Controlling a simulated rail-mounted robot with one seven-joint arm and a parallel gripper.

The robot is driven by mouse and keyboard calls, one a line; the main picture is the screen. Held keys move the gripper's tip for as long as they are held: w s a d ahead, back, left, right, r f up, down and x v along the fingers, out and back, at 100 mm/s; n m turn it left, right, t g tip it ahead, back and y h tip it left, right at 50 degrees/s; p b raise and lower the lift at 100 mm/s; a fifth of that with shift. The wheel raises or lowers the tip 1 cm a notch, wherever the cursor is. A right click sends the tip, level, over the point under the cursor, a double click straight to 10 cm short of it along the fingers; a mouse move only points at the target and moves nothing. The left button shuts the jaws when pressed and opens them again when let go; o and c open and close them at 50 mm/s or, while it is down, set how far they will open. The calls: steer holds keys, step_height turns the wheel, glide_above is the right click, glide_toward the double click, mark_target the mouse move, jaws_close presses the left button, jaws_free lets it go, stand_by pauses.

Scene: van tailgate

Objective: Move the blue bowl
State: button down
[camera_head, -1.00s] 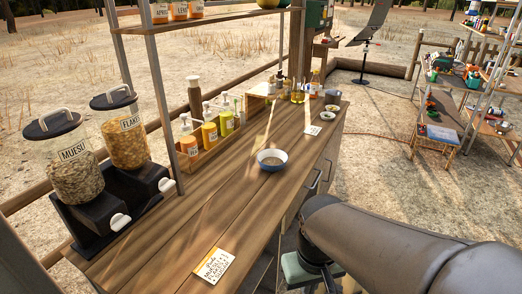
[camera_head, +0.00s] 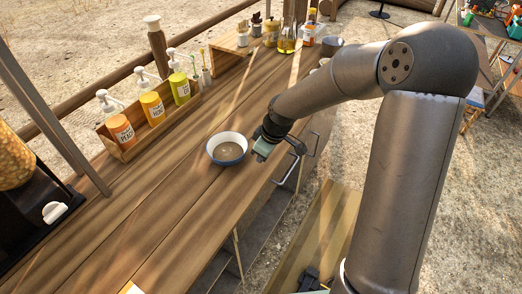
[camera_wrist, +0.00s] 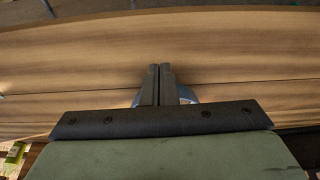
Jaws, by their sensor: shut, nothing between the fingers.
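The blue bowl (camera_head: 229,163) stands upright on the wooden counter (camera_head: 150,222), with a pale inside and something brownish in it. My gripper (camera_head: 259,153) is just right of the bowl, close to its rim in the head view. Its fingertips are hard to make out there. In the wrist view my gripper (camera_wrist: 159,68) shows two dark fingers pressed together with nothing between them. A small part of the blue bowl (camera_wrist: 188,96) shows behind the fingers; they and the gripper body hide most of it.
A wooden caddy (camera_head: 150,137) with several pump bottles stands behind the bowl to the left. Bottles, jars and a grey cup (camera_head: 331,45) stand at the far end. A cereal dispenser (camera_head: 30,215) is at the left.

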mark_target(245, 164)
steer(key=x, duration=0.5)
steer(key=shift+s+a+f+p, duration=0.1)
steer(key=shift+a+f+p, duration=0.05)
steer(key=shift+a+p, duration=0.15)
steer(key=shift+w+a+p, duration=0.35)
steer(key=shift+w+a, duration=0.4)
steer(key=shift+a, duration=0.2)
steer(key=shift+w+a, duration=0.35)
steer(key=shift+a, duration=0.1)
